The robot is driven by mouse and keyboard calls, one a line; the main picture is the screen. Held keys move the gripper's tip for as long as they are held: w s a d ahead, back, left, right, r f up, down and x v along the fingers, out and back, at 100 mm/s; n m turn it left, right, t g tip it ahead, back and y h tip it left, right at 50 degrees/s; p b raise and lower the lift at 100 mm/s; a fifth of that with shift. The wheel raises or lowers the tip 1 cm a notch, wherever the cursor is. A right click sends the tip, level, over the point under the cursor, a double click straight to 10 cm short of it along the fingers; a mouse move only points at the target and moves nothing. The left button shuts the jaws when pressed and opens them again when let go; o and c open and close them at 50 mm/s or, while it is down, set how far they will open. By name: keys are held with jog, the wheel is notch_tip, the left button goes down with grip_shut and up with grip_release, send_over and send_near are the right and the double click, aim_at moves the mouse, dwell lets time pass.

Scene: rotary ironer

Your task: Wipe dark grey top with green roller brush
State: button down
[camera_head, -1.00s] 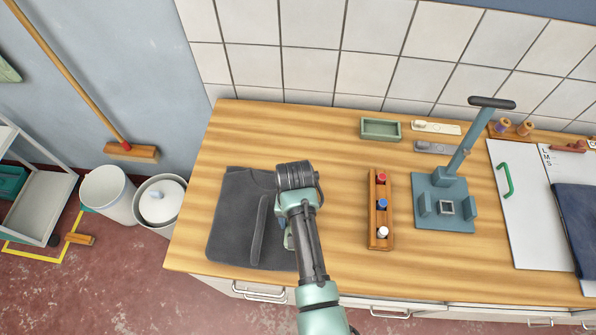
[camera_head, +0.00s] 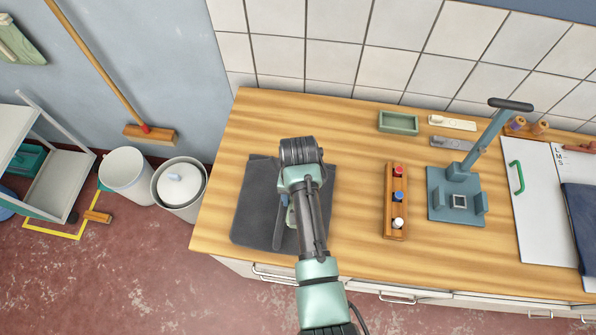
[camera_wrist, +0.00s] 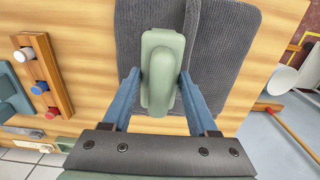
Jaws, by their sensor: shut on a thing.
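The dark grey top (camera_head: 258,197) lies folded flat on the wooden counter, and it also fills the upper part of the wrist view (camera_wrist: 225,40). My gripper (camera_wrist: 161,85) is shut on the green roller brush (camera_wrist: 160,60), a pale green body between its two blue fingers. The brush is over the top in the wrist view. Whether its roller touches the cloth is hidden beneath it. In the head view my arm covers the right part of the top and nearly all of the brush.
Right of the top stand a wooden holder with coloured pegs (camera_head: 396,205), a blue lever press (camera_head: 457,200) and a green tray (camera_head: 398,122). A white board with a green handle (camera_head: 537,200) lies at far right. The counter left of the top is clear.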

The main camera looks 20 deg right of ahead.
jog(key=r+p, duration=0.2)
jog(key=shift+w+a+r, duration=0.1)
jog(key=shift+w+r, duration=0.1)
jog(key=shift+r, duration=0.15)
jog(key=shift+s+r, duration=0.1)
jog(key=shift+r, duration=0.2)
jog(key=shift+f, duration=0.1)
